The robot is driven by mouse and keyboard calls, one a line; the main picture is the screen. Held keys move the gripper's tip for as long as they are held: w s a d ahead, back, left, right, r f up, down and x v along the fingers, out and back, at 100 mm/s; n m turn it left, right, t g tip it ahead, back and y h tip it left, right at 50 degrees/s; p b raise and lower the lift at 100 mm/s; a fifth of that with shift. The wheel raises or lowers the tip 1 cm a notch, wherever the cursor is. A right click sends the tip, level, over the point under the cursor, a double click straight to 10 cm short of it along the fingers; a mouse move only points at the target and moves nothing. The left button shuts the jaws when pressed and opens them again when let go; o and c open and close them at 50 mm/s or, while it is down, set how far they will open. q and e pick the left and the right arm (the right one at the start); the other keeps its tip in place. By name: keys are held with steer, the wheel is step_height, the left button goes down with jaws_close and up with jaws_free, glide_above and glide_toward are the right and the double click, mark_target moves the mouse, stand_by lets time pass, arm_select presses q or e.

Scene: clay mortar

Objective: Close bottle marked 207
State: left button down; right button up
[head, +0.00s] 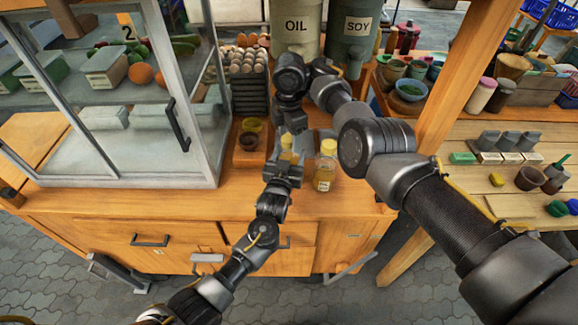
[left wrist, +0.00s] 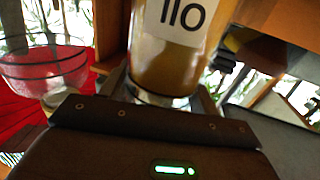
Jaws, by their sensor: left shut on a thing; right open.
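A bottle with a yellow top (head: 286,143) stands at my left gripper (head: 284,166), which is shut on it. In the left wrist view, an amber bottle (left wrist: 155,62) is between the jaws, with a white label reading like 110. A second bottle with a yellow cap (head: 325,172) stands upright on the counter just right of the left gripper; its label is too small to read. My right gripper (head: 293,119) is open above and behind the held bottle. I cannot tell whether it touches the bottle's top. No marking 207 is legible.
A glass display case (head: 105,150) stands left, and oil (head: 297,27) and soy (head: 357,28) containers behind. A wooden post (head: 445,110) rises at right. The counter front is clear.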

steer(key=shift+r, duration=2.2)
steer(key=shift+n+t+h, duration=0.3)
steer(key=shift+n+h, duration=0.1)
steer(key=shift+n, duration=0.1)
steer(key=r, duration=0.1)
steer(key=w+r, duration=0.1)
steer(key=r, duration=0.1)
steer(key=d+r, duration=0.1)
steer(key=shift+w+d+r, duration=0.1)
steer(key=shift+w+r, duration=0.1)
steer(key=shift+r, duration=0.2)
steer(key=shift+c, duration=0.3)
steer(key=shift+s+f+n, duration=0.1)
steer(key=shift+s+n, duration=0.15)
steer(key=shift+n, duration=0.25)
steer(key=shift+s+a+f+n, duration=0.25)
steer(key=shift+s+f+n, duration=0.05)
steer(key=shift+s+f, duration=0.15)
steer(key=shift+a+f+n+y, duration=0.15)
steer(key=shift+a+n+y, duration=0.15)
steer(key=shift+a+y, duration=0.1)
steer(key=shift+w, duration=0.1)
